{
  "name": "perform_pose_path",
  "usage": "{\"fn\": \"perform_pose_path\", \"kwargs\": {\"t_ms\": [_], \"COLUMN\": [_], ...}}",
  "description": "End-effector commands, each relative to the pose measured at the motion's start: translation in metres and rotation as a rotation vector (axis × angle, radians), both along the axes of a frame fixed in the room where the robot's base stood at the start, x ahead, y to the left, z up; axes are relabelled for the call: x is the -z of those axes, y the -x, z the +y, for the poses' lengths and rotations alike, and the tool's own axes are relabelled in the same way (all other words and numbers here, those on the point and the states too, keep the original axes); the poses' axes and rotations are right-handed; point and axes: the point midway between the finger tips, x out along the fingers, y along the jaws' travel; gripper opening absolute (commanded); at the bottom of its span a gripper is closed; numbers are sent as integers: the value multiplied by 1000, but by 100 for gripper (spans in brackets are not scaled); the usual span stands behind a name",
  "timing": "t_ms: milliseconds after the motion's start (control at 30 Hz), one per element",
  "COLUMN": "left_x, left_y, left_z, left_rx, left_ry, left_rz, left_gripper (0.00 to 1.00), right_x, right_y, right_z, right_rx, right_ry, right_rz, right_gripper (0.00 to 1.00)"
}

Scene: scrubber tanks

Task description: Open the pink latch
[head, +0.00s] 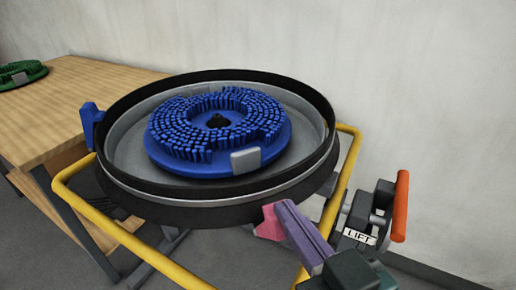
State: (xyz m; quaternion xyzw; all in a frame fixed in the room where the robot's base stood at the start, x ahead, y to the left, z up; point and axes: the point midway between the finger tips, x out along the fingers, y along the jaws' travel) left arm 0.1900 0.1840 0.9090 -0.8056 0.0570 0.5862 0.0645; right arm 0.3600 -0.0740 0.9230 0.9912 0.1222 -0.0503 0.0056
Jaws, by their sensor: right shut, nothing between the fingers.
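The pink latch (267,224) sits at the front right of the round black rim of the scrubber tank, low on its outer side. My right gripper (285,211), with purple fingers, comes in from the lower right. Its fingers are shut and empty, with the tips right beside the pink latch. They overlap its right side in the view, and I cannot tell whether they touch it. Part of the latch is hidden behind the fingers. My left gripper is not in view.
A blue bristle brush (272,158) lies in the tank (125,150). A blue latch (91,125) is on the rim's left. Yellow bars (165,266) surround the tank. A red lever (400,205) with a LIFT label stands right. A wooden table (80,95) holds a green brush (20,73).

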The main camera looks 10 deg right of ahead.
Motion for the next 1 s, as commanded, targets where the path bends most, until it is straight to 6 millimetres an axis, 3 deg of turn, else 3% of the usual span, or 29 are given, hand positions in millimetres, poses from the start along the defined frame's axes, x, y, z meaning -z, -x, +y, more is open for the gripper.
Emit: {"fn": "perform_pose_path", "kwargs": {"t_ms": [133,400,600,1000], "left_x": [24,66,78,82], "left_y": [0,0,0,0], "left_z": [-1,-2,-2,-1], "left_rx": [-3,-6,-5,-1], "left_ry": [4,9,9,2], "left_rz": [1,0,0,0], "left_gripper": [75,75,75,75], "right_x": [14,34,39,44], "right_y": [8,25,33,37], "right_z": [-2,-6,-8,-10], "right_rx": [1,-1,1,1], "right_ry": [0,-47,-60,-60], "right_rz": [1,-199,-250,-247], "right_gripper": [0,0,0,0]}}
